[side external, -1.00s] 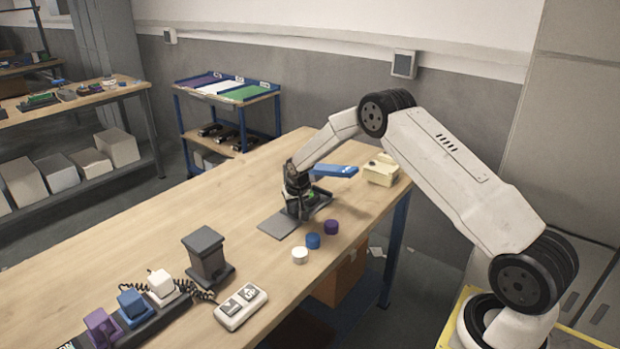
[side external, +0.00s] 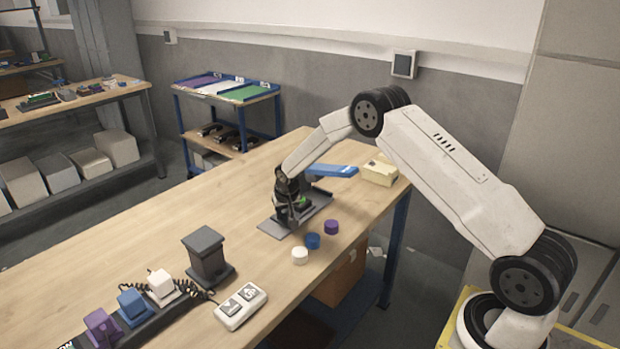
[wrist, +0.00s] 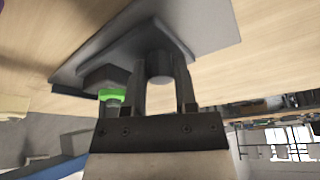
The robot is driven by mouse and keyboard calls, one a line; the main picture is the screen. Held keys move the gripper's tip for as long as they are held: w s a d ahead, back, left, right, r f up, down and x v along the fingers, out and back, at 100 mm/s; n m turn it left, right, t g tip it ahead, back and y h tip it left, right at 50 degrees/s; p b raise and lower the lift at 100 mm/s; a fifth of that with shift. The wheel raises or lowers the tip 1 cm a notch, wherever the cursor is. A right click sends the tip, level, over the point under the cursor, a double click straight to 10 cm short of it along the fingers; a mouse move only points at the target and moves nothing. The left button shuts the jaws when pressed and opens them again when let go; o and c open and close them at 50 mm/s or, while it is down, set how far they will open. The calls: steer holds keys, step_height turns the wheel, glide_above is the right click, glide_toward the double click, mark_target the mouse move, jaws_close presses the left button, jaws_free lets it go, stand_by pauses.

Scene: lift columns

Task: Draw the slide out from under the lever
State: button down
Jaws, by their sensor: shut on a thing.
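The slide is a dark grey plate with an upright round post; the plate shows in the wrist view (wrist: 75,72), as does the post (wrist: 160,66). A dark block with a green ring (wrist: 112,95) stands beside the post. My gripper (side external: 291,220) is shut on the post, one finger on each side in the wrist view. The slide lies over a flat grey plate (side external: 272,230) on the bench. The blue lever (side external: 335,171) reaches out to the right behind my gripper. My gripper hides much of the slide in the side view.
White (side external: 300,256), blue (side external: 313,241) and purple (side external: 331,227) round pieces stand close to the right of my gripper. A cream box (side external: 379,171) is at the bench's far right. A dark pedestal (side external: 207,256) and a control box (side external: 241,306) stand nearer. The bench left of my gripper is clear.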

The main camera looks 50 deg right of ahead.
steer(key=shift+a, duration=1.5)
steer(key=shift+c, duration=2.2)
jaws_free()
steer(key=shift+r, duration=0.25)
steer(key=shift+r, duration=2.8)
steer(key=s+a+r+n, duration=0.2)
steer(key=s+a, duration=0.2)
steer(key=s, duration=0.6)
steer(key=s+a+r+n+y, duration=0.1)
steer(key=s+a, duration=0.3)
steer(key=s, duration=0.6)
steer(key=s+a+r+n+y, duration=0.1)
steer(key=s+a+r+n, duration=0.2)
steer(key=s, duration=0.7)
steer(key=shift+s+a+r+g, duration=0.25)
steer(key=shift+s+a+g, duration=0.15)
steer(key=shift+a, duration=0.15)
